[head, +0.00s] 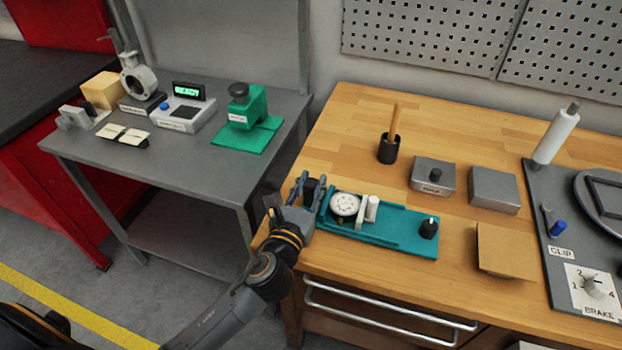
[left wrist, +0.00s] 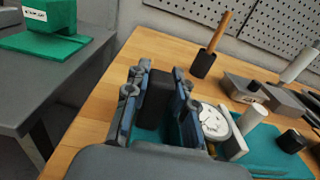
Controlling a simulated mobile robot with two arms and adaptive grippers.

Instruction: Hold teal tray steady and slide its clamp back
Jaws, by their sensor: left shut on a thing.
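The teal tray (head: 395,225) lies on the wooden bench near its front left edge; it also shows in the left wrist view (left wrist: 270,160). A round white dial part (head: 344,204) sits in it, with a white upright clamp piece (head: 372,208) against its right side. A black knob (head: 429,228) stands at the tray's right end. My left gripper (head: 308,192) is at the tray's left end, its fingers shut on a black block (left wrist: 157,98) there. The fingers hide part of the block and tray end. My right gripper is not in view.
A black cup with a wooden handle (head: 388,148), two grey boxes (head: 432,175) and a cardboard piece (head: 505,250) stand around the tray. A dark panel with a brake dial (head: 594,288) is at the right. A grey table (head: 180,150) stands left, across a gap.

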